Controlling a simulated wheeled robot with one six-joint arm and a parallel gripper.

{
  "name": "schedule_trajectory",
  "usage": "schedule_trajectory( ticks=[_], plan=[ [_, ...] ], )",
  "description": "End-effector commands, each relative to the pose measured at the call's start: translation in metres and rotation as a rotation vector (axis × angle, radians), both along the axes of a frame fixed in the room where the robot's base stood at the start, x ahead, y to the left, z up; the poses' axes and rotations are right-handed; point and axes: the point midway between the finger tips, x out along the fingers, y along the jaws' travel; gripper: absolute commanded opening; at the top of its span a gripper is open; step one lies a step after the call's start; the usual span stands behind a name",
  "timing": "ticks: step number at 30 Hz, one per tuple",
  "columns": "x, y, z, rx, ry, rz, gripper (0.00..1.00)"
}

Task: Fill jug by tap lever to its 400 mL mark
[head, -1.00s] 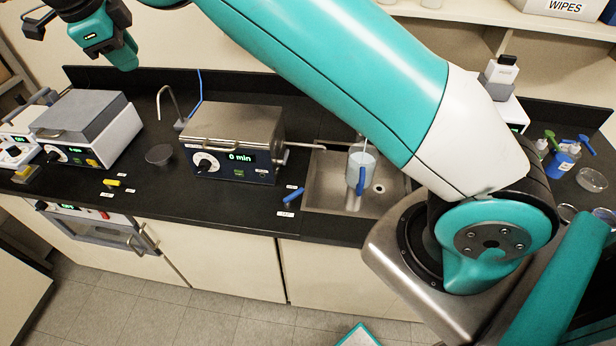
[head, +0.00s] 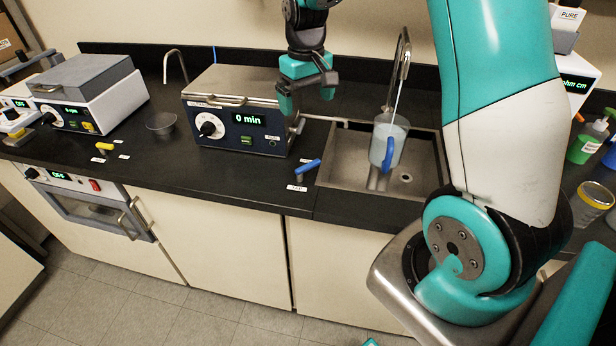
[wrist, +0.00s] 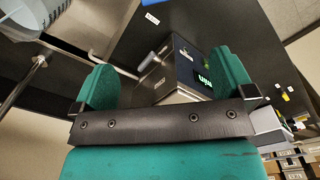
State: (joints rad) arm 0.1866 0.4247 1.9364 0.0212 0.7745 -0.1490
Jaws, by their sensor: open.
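The clear jug (head: 399,146) with a blue handle stands in the sink (head: 345,165) under the tap spout (head: 402,62). It looks filled with pale bluish liquid, but its marks are too small to read. A blue lever (head: 307,165) sits on the counter just left of the sink, behind a small label. My gripper (head: 306,97) is open and empty, in front of the steel-lidded bath, above and left of the jug. In the wrist view, its fingers (wrist: 165,78) are apart, and part of the jug (wrist: 38,12) shows top left.
The steel-lidded bath (head: 228,125) reading 0 min stands left of the sink. The front counter strip is mostly clear.

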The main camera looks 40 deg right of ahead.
Motion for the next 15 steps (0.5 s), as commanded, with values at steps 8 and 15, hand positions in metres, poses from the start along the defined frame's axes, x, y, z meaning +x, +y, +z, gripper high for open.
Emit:
schedule_trajectory(
  ticks=[8,15],
  plan=[
    [-0.007,0.000,-0.030,0.019,0.009,0.036,1.00],
    [-0.007,0.001,-0.084,0.018,0.010,0.035,1.00]
  ],
)
